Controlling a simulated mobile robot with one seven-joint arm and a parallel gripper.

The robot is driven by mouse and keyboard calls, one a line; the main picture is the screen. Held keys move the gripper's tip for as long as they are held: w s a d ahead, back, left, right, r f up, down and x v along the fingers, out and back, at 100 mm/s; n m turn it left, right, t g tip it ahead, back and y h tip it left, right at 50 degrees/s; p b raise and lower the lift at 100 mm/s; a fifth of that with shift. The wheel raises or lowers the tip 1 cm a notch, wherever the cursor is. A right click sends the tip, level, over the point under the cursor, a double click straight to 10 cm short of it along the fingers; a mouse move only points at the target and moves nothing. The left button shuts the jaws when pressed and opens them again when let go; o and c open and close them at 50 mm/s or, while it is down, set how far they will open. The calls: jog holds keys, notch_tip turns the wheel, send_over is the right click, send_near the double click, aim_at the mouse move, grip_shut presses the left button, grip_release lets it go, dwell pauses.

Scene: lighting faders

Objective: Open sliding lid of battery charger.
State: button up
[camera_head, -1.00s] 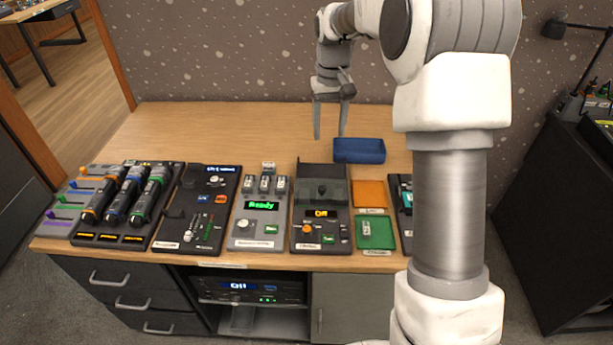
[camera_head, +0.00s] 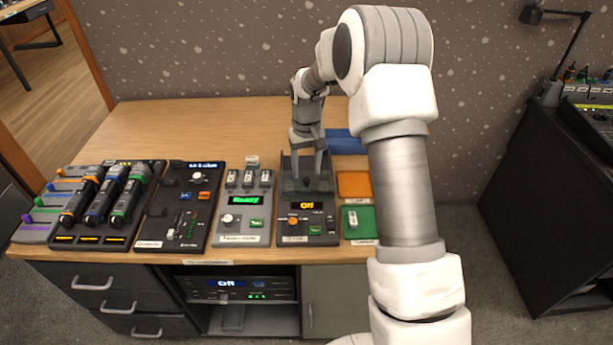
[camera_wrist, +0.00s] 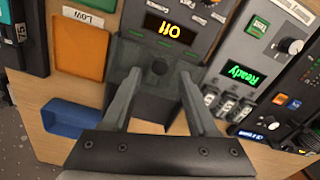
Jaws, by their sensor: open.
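The charger (camera_head: 307,228) is a dark box with a lit "Off" display, an orange knob and a green button. Its sliding lid (camera_wrist: 128,60) is a smoky translucent panel with a small dark round knob (camera_wrist: 158,67). The lid lies over the front part of the bay, next to the display. My gripper (camera_head: 307,176) points down over the lid, open and empty. In the wrist view my gripper (camera_wrist: 160,75) has one fingertip on each side of the knob, with gaps. I cannot tell whether the tips touch the lid.
A unit with a green "Ready" display (camera_head: 244,200) and several batteries stands left of the charger. Orange (camera_head: 353,184) and green (camera_head: 358,222) trays sit to the right. A blue bin (camera_head: 345,143) is behind, partly hidden by my arm. The back left tabletop is clear.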

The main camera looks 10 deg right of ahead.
jog(key=shift+f, duration=1.4)
grip_shut()
dwell(0.4)
